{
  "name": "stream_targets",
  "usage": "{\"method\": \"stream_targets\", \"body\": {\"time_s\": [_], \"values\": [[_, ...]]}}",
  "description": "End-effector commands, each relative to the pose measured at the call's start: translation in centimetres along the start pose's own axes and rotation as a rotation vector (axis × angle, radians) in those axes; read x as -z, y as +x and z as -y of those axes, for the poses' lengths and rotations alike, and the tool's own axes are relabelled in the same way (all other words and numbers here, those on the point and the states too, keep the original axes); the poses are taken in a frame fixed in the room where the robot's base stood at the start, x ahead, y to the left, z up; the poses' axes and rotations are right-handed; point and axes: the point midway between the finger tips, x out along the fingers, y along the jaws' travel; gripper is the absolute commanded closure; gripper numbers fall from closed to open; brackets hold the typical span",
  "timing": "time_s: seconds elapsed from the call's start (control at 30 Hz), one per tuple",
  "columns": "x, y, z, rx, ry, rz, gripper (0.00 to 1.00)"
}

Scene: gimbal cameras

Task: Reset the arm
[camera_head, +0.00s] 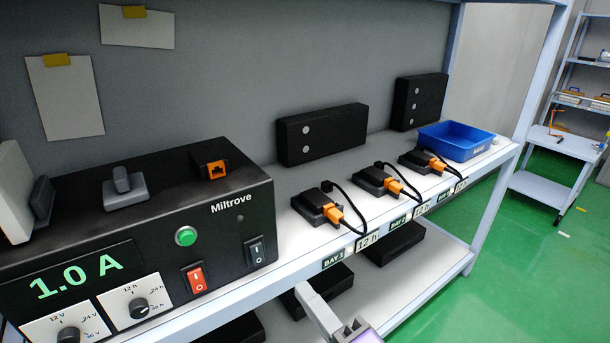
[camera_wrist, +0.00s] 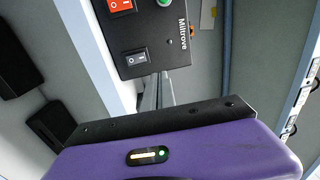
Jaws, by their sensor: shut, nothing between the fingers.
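My gripper (camera_head: 306,292) shows at the bottom edge of the head view, its grey fingers in front of the bench's front edge and the rest cut off by the frame. In the wrist view its purple body fills the lower part, and the slim grey fingers (camera_wrist: 158,82) lie together, shut and empty. They point toward the black Miltrove unit (camera_head: 228,214), whose switches and green button also show at the top of the wrist view (camera_wrist: 150,48). I cannot tell how far apart the fingertips and the unit are.
Several black devices with orange plugs (camera_head: 322,204) sit in labelled bays on the bench (camera_head: 285,280). A blue bin (camera_head: 452,141) stands at the far end. Black boxes (camera_head: 393,243) lie on the shelf below.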

Motion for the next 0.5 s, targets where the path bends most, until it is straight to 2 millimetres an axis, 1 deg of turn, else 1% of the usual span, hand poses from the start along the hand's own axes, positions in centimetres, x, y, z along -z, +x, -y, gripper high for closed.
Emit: {"method": "stream_targets", "body": {"time_s": [0.07,0.17,0.2,0.3,0.37,0.47,0.5], "values": [[0.6,0.0,0.3,0.013,-0.053,-0.025,1.00],[2.7,-0.6,1.8,0.042,-0.219,-0.115,1.00],[3.6,-1.5,1.8,0.037,-0.297,-0.166,1.00],[5.0,-4.3,0.9,-0.001,-0.455,-0.264,1.00],[5.5,-5.9,0.4,-0.028,-0.535,-0.310,1.00],[6.1,-9.1,-0.7,-0.088,-0.667,-0.377,1.00],[6.2,-10.5,-1.1,-0.116,-0.722,-0.399,1.00]]}}
